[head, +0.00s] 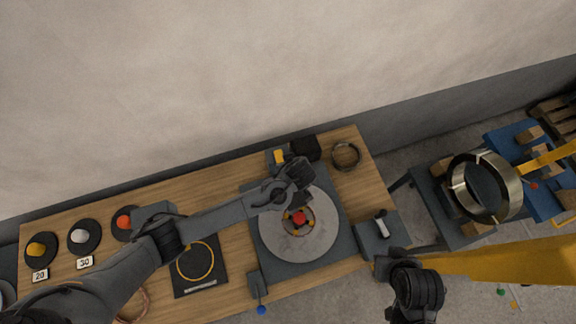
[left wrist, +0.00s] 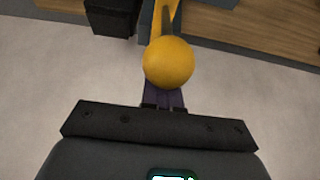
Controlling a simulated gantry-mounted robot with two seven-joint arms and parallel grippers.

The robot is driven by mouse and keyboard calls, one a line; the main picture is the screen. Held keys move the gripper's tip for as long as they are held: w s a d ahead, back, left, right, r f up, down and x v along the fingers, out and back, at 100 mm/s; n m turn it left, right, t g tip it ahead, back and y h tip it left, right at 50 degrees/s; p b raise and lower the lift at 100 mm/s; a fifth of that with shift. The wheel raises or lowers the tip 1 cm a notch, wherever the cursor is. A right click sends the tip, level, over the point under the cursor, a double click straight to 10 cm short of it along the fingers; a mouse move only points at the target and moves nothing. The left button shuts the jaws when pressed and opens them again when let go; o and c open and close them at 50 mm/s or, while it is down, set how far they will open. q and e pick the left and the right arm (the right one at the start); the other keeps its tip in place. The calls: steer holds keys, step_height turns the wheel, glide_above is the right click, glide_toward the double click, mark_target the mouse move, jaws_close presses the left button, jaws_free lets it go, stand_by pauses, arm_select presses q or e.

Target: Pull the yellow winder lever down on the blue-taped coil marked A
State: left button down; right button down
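The winder's yellow lever (head: 280,157) stands at the back of the bench, beside a dark box. In the left wrist view its yellow ball knob (left wrist: 168,62) is close in front of my left gripper and covers the fingertips. The fingers (left wrist: 165,98) look side by side and narrower than the ball, not around it; contact is unclear. In the head view my left gripper (head: 299,172) is just right of the lever, above the back edge of the grey round plate (head: 318,245). My right gripper (head: 400,257) is by the bench's right end, its fingers unclear. I cannot make out blue tape or a letter A.
The plate has a red centre knob (head: 299,217). A lever with a blue ball (head: 262,309) is at the front. A wire ring (head: 346,155) lies at the back right. A large metal ring (head: 484,187) stands on the right.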

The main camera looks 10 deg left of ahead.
arm_select(q)
step_height(320, 180, up, 8)
stand_by(0.5)
steer(key=shift+s, duration=0.1)
steer(key=s+m+g+h, duration=0.1)
steer(key=s+m+h, duration=0.25)
steer(key=s, duration=0.65)
steer(key=s+a+r+m, duration=0.2)
steer(key=s+a+m, duration=0.3)
steer(key=s+a, duration=0.7)
steer(key=shift+a+r, duration=0.25)
steer(key=shift+a, duration=0.35)
steer(key=shift+s, duration=0.1)
stand_by(0.6)
